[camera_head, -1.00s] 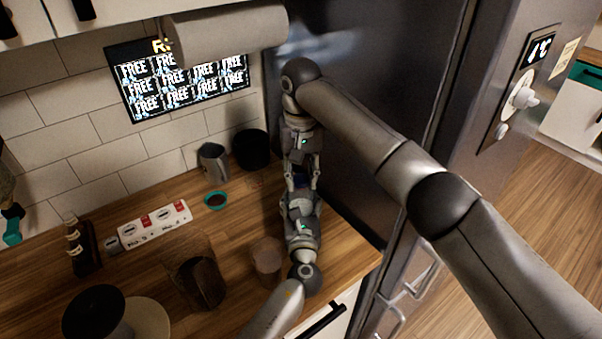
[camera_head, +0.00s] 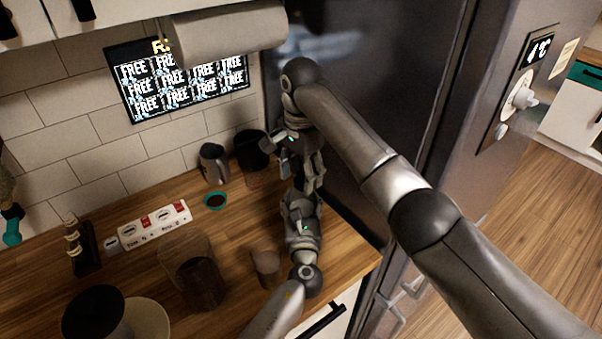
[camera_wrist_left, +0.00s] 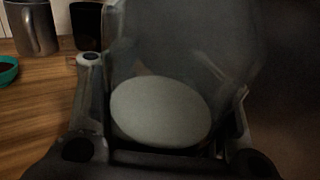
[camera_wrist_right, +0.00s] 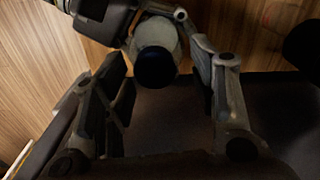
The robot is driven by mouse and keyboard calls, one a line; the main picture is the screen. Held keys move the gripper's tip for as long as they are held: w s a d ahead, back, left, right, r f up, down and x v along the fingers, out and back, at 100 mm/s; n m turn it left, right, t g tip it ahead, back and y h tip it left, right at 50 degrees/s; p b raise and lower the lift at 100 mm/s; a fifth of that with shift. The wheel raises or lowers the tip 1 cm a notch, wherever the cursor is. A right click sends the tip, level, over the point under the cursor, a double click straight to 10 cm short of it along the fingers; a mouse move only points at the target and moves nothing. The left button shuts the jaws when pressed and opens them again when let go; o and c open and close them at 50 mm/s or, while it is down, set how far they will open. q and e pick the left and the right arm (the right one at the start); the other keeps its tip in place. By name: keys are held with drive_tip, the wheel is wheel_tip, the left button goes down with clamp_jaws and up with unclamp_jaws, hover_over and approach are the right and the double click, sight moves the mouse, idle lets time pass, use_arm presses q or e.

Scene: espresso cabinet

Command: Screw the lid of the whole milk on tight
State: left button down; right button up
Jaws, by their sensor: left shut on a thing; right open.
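The whole milk bottle (camera_wrist_right: 154,34) is pale, with a dark blue lid (camera_wrist_right: 155,68) on its end, in the right wrist view. My left gripper (camera_head: 301,196) is shut on the bottle; a pale rounded surface (camera_wrist_left: 160,112) sits between its fingers in the left wrist view. My right gripper (camera_head: 309,173) is above it, at the end of the arm reaching over from the right. Its fingers are open, one on each side of the lid, with visible gaps. In the head view the grippers hide the bottle. How tight the lid sits cannot be told.
A steel pitcher (camera_head: 214,164) and a black container (camera_head: 250,150) stand by the wall. A teal-rimmed bowl (camera_head: 215,201), a clear cup (camera_head: 265,262) and a larger brown-filled vessel (camera_head: 203,283) are left of the grippers. The dark fridge side (camera_head: 365,130) is close on the right.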

drive_tip(key=shift+r, duration=2.25)
drive_tip(key=shift+c, duration=0.3)
